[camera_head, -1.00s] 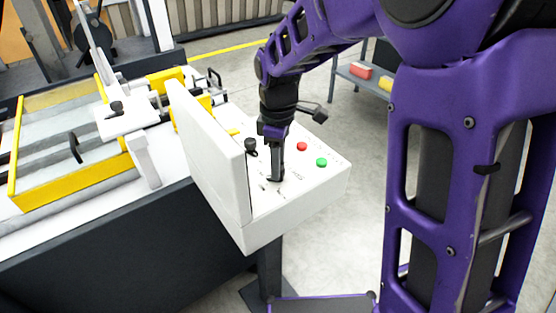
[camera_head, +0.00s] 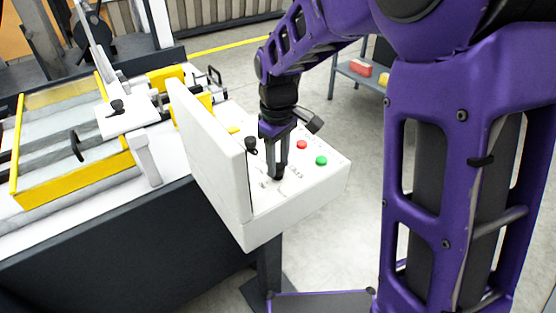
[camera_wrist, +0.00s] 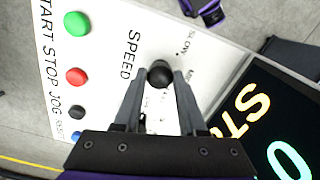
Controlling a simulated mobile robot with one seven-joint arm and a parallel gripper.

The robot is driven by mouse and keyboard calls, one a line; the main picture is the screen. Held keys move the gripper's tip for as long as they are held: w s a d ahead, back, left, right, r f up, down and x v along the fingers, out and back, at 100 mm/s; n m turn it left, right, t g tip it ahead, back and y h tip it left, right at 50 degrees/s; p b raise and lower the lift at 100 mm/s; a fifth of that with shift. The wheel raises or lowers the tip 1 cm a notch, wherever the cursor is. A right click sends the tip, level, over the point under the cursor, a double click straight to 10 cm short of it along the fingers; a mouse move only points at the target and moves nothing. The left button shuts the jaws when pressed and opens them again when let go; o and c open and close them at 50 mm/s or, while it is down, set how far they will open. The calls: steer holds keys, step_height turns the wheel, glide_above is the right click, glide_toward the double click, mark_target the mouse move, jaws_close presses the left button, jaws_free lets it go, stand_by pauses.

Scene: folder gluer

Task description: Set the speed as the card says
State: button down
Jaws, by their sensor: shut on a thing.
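The white control panel (camera_head: 300,195) stands at the end of the machine. My gripper (camera_head: 274,177) points down at its top face and also shows in the wrist view (camera_wrist: 161,76). There its two fingers are shut on a round black knob (camera_wrist: 160,74), beside the printed word SPEED (camera_wrist: 131,54). The word SLOW (camera_wrist: 184,42) and part of another word starting with M are printed near the knob. The fingers hide the rest of the scale. I cannot make out a card with a speed setting in either view.
Green (camera_wrist: 77,23), red (camera_wrist: 76,76) and black (camera_wrist: 79,112) buttons line the panel, labelled START, STOP and JOG. A dark display (camera_wrist: 275,115) shows partly cut-off orange letters and a green 0. A black ball-topped lever (camera_head: 250,145) stands left of my gripper. The upright white plate (camera_head: 210,150) is close by.

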mark_target(278, 165)
steer(key=shift+c, duration=2.3)
jaws_free()
steer(key=shift+r, duration=0.1)
step_height(278, 165, up, 17)
steer(key=shift+r+p, duration=0.15)
steer(key=shift+p, duration=0.15)
